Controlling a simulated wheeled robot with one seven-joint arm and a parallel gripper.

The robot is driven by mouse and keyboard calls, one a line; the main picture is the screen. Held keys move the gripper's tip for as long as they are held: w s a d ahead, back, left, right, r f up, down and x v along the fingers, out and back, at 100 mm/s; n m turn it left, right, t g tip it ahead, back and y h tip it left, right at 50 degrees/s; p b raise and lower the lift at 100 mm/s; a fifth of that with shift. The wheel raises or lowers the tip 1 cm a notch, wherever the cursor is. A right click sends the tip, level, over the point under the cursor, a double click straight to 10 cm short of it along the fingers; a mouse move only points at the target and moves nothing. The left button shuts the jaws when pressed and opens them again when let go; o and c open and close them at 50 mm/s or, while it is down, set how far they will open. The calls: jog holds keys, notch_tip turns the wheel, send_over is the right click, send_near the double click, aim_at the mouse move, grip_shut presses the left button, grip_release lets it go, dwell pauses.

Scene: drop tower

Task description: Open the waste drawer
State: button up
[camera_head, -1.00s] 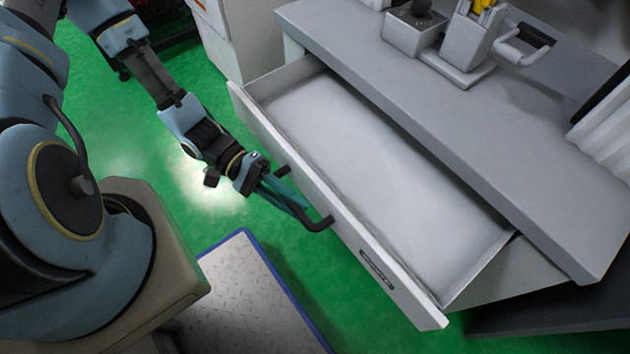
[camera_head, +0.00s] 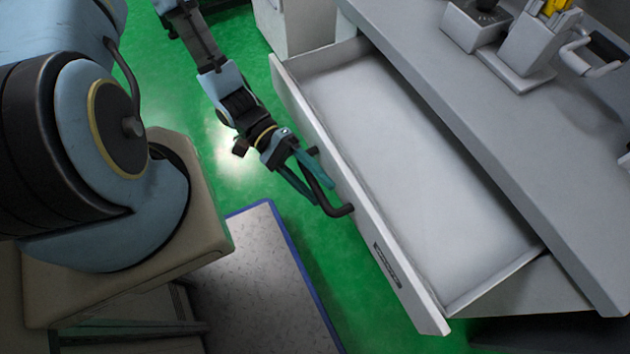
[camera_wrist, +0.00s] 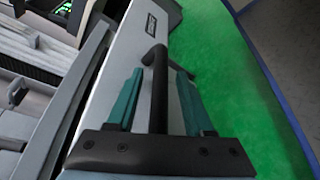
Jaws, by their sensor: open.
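The waste drawer (camera_head: 397,170) stands pulled out from under the grey counter, and its inside looks empty. Its white front panel carries a dark label and a black bar handle (camera_head: 322,190). My gripper (camera_head: 312,190) is at the handle, with its teal fingers apart. In the wrist view the handle (camera_wrist: 159,85) runs between the two open fingers (camera_wrist: 158,100), with a gap to the right finger and a gap to the left one. The handle's far end bends to the drawer front (camera_wrist: 124,60).
The grey counter (camera_head: 480,110) above the drawer bears a grey holder with yellow items (camera_head: 530,45) and a small box (camera_head: 475,25). A blue-edged metal plate (camera_head: 260,270) lies on the green floor. A pale cabinet (camera_head: 295,25) stands behind the drawer.

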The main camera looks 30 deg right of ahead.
jog(key=shift+w, duration=0.1)
jog(key=v, duration=1)
jog(key=shift+w, duration=0.3)
jog(key=shift+a+r, duration=0.1)
